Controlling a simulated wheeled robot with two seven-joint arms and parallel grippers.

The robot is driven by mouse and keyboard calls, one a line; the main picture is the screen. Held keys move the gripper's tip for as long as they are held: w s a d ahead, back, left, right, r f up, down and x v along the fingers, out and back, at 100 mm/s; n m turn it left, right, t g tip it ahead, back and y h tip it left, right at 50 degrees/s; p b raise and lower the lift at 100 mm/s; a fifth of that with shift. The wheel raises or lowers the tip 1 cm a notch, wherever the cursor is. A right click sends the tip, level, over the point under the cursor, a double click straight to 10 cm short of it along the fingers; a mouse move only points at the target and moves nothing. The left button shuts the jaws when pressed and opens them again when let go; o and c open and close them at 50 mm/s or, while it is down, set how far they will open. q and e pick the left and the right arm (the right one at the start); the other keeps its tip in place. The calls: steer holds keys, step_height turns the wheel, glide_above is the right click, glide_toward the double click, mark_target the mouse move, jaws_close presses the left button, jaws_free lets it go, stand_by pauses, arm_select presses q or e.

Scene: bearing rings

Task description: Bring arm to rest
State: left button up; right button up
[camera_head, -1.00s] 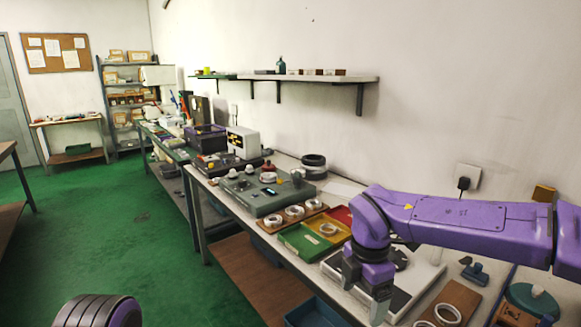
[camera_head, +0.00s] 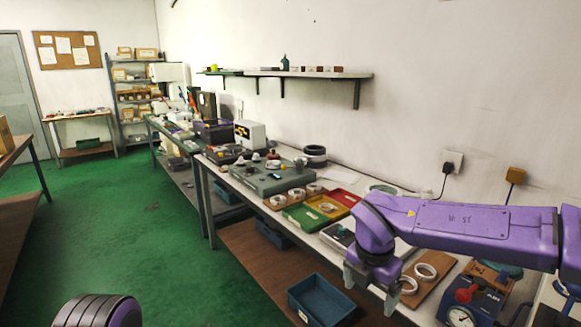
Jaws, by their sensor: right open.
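My right arm comes in from the right, purple, and its gripper (camera_head: 370,290) points down at the front edge of the workbench (camera_head: 335,233). The gripper's two grey fingers are apart, with nothing seen between them. White bearing rings (camera_head: 426,271) lie on a wooden board just right of the gripper, partly hidden by it. More rings (camera_head: 297,194) sit on a wooden strip farther along the bench. One ring (camera_head: 327,207) lies in the yellow part of a coloured tray (camera_head: 301,216). Of my left arm only a dark ribbed and purple part shows at the bottom left; its gripper is not seen.
A grey-green fixture plate (camera_head: 262,182) stands on the bench behind the tray. A blue device with a gauge (camera_head: 461,316) is at the lower right. A blue bin (camera_head: 320,300) sits below the bench. A wall shelf (camera_head: 300,74) hangs behind. The green floor at left is clear.

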steer(key=d+f+n+t+h, duration=0.45)
steer(key=d+f+n, duration=0.25)
steer(key=f+n, duration=0.65)
steer(key=s+d+f+n+t, duration=0.2)
steer(key=s+f+n, duration=0.4)
steer(key=f+n, duration=0.5)
steer(key=s+d+f+n+g, duration=0.1)
steer(key=s+f+n, duration=0.2)
steer(key=s, duration=0.5)
steer(key=s+d+f+n+g+y, duration=0.1)
steer(key=s+d+f+n+g, duration=0.1)
steer(key=s+n, duration=0.4)
steer(key=s+d+f+n+g+y, duration=0.1)
steer(key=s+f+n, duration=0.4)
steer(key=s, duration=0.5)
steer(key=shift+s+d, duration=0.25)
steer(key=shift+d, duration=0.4)
